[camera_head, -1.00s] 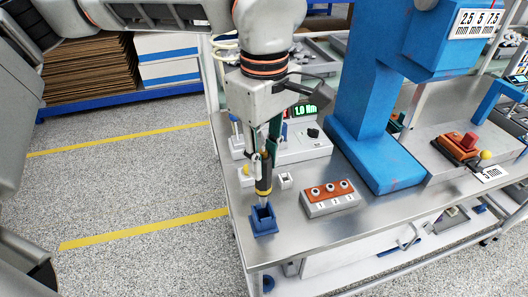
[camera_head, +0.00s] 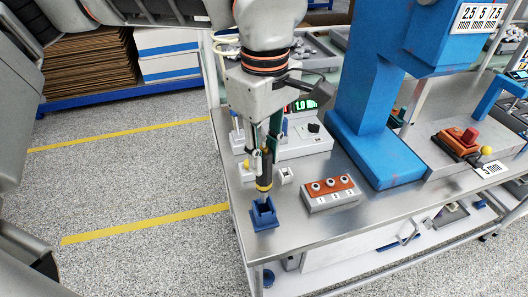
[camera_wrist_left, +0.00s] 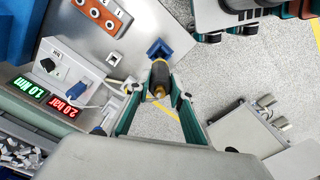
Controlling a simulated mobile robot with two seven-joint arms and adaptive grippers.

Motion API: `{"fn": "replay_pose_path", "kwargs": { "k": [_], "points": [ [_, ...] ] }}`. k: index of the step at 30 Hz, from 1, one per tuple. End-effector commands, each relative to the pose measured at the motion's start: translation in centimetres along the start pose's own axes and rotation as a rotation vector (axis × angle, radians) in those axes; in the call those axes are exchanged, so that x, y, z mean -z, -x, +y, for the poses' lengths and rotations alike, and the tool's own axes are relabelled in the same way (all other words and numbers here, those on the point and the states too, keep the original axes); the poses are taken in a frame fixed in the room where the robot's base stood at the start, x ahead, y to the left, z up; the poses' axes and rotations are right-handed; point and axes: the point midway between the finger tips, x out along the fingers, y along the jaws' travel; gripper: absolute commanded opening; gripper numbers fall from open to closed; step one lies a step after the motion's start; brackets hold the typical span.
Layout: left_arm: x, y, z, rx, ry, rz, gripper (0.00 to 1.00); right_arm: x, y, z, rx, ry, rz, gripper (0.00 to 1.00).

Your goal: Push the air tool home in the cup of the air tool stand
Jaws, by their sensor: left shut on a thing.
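The air tool (camera_head: 264,172) is a dark cylinder with a yellow band and a thin grey lower end. My left gripper (camera_head: 262,158) is shut around its upper body and holds it about upright. The blue air tool stand (camera_head: 264,216) is directly below, near the table's front left edge. The tool's lower end reaches the cup's mouth; how deep it sits is hidden. In the left wrist view, the tool (camera_wrist_left: 160,78) is between the green fingers of my left gripper (camera_wrist_left: 158,98), with the blue stand (camera_wrist_left: 157,47) partly showing beyond it.
A grey box with an orange top and several buttons (camera_head: 331,193) is right of the stand. A control unit with a green display (camera_head: 305,140) is behind. A large blue press column (camera_head: 362,120) stands further right. Open floor lies left of the table.

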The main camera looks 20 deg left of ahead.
Motion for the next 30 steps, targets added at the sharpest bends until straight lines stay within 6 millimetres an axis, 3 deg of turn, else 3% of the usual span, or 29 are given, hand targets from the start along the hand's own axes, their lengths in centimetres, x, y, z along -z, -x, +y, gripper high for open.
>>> {"fn": "replay_pose_path", "kwargs": {
  "k": [30],
  "points": [
    [-0.02, 0.02, 0.02, -0.001, 0.0, 0.0, 0.0, 0.24, 0.13, 0.03, 0.0, 0.0, 0.001, 0.4]
  ]
}}
